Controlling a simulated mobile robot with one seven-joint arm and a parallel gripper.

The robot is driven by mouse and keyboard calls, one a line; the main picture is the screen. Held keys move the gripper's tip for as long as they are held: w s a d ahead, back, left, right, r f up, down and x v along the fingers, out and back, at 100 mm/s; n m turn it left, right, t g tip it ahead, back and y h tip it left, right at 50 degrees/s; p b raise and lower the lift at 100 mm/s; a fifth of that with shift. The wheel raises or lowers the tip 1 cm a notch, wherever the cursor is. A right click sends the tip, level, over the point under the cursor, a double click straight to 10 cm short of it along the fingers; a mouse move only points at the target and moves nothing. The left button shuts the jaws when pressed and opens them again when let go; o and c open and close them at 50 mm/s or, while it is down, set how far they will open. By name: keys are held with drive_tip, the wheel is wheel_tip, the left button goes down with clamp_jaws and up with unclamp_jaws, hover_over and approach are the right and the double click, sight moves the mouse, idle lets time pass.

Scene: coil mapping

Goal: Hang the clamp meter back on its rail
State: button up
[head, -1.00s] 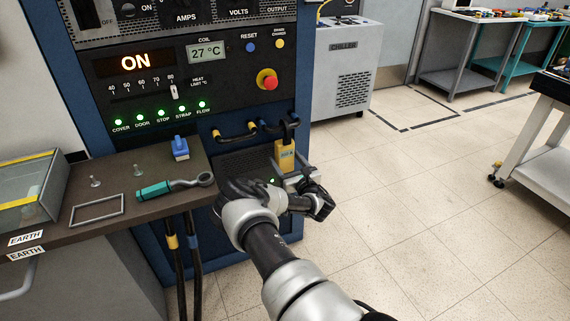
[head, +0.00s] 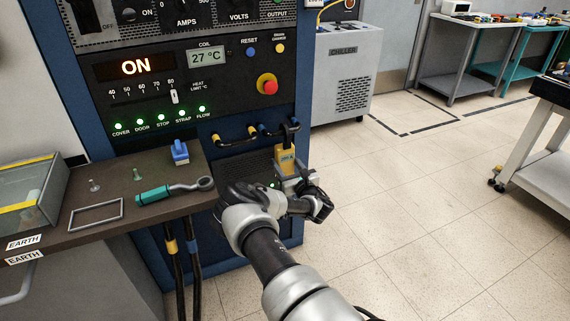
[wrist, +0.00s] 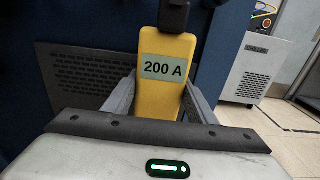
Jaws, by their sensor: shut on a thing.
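The clamp meter (head: 285,160) is yellow with a black clamp head, upright against the front of the blue cabinet. In the wrist view the meter (wrist: 165,70) carries a "200 A" label, and its black head is cut off by the top edge. My gripper (head: 290,178) is shut on the lower part of its yellow body; the fingers (wrist: 160,103) stand on either side of it. The black head (head: 290,132) is at the right-hand, blue-marked cable loop (head: 268,129); I cannot tell whether it is around the cable. I cannot identify the rail for certain.
A brown bench (head: 135,205) at the left holds a teal-handled wrench (head: 170,190), a blue block-like item (head: 180,152) and a metal frame (head: 96,214). A red stop button (head: 267,84) is above the meter. The chiller (head: 342,75) stands behind right; the floor there is clear.

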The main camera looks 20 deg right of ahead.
sight(287, 158)
drive_tip(key=shift+r+p, duration=0.45)
drive_tip(key=shift+r, duration=1.15)
drive_tip(key=shift+s+d+p, duration=0.15)
drive_tip(key=shift+s+p, duration=0.85)
drive_tip(key=shift+s, duration=2.75)
